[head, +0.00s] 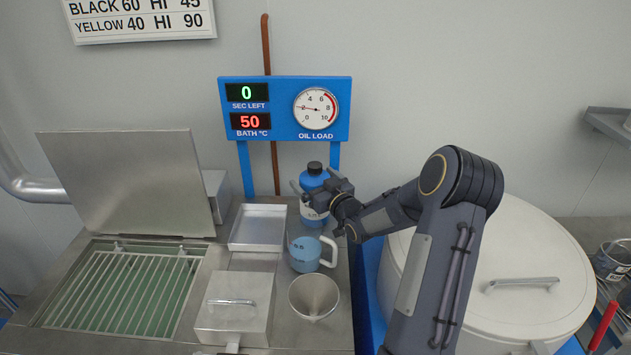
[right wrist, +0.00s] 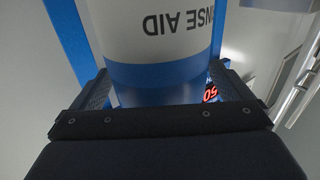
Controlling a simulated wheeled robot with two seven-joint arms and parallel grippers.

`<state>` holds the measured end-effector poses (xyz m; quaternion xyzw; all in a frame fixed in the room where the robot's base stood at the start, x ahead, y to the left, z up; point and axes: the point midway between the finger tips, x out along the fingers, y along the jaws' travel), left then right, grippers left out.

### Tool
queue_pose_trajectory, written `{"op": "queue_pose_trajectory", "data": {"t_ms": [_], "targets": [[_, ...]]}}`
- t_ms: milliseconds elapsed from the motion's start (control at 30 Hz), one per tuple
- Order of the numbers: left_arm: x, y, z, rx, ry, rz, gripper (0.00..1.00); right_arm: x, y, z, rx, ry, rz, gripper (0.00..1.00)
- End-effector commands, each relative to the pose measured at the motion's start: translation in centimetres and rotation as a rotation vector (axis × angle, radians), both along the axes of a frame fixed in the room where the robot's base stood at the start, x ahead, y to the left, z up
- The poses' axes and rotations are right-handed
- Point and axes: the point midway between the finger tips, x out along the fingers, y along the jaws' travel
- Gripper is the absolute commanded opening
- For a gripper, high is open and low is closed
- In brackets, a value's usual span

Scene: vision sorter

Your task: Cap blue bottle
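The blue bottle (head: 315,180) stands upright at the back of the steel counter, in front of the blue sign frame. A black cap (head: 314,167) shows on its top; I cannot tell how tightly it sits. My right gripper (head: 308,195) reaches in from the right at the bottle's upper body. In the right wrist view the bottle (right wrist: 160,85), with an upside-down "...NSE AID" label, is between the two fingers of my gripper (right wrist: 160,95). A gap shows between the bottle and the right-hand finger, so the gripper looks open around it. My left gripper is out of view.
A blue measuring jug (head: 304,254) and a metal funnel (head: 314,296) stand in front of the bottle. A shallow steel tray (head: 258,246) lies left of it. A grated bath (head: 124,290) with a raised lid is at left; a large white lidded drum (head: 540,290) is at right.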

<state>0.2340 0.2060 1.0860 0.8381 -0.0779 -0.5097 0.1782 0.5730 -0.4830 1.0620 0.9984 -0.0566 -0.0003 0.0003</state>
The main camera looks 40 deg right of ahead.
Motion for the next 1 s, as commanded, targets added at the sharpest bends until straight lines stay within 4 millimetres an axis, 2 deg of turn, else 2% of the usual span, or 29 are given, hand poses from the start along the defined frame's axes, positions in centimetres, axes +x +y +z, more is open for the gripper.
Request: {"op": "queue_pose_trajectory", "data": {"t_ms": [233, 267, 367, 700, 833, 1000], "targets": [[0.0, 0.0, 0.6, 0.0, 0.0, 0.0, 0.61, 0.0, 0.0, 0.5, 0.0, 0.0, 0.0, 0.98], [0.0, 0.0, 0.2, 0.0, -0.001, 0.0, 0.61, -0.4, 0.0, 0.2, -0.001, 0.001, -0.001, 0.98], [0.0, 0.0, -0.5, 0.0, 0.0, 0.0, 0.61, -1.9, 0.1, 0.0, -0.003, 0.0, -0.001, 0.98], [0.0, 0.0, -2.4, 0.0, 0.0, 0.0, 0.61, -9.1, 0.9, 0.0, -0.002, 0.0, -0.003, 0.98], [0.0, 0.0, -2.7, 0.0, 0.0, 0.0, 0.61, -10.9, 1.1, 0.1, -0.002, 0.0, -0.002, 0.98], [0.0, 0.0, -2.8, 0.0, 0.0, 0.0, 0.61, -11.9, 1.3, 0.2, 0.001, -0.001, -0.001, 0.98]]}}
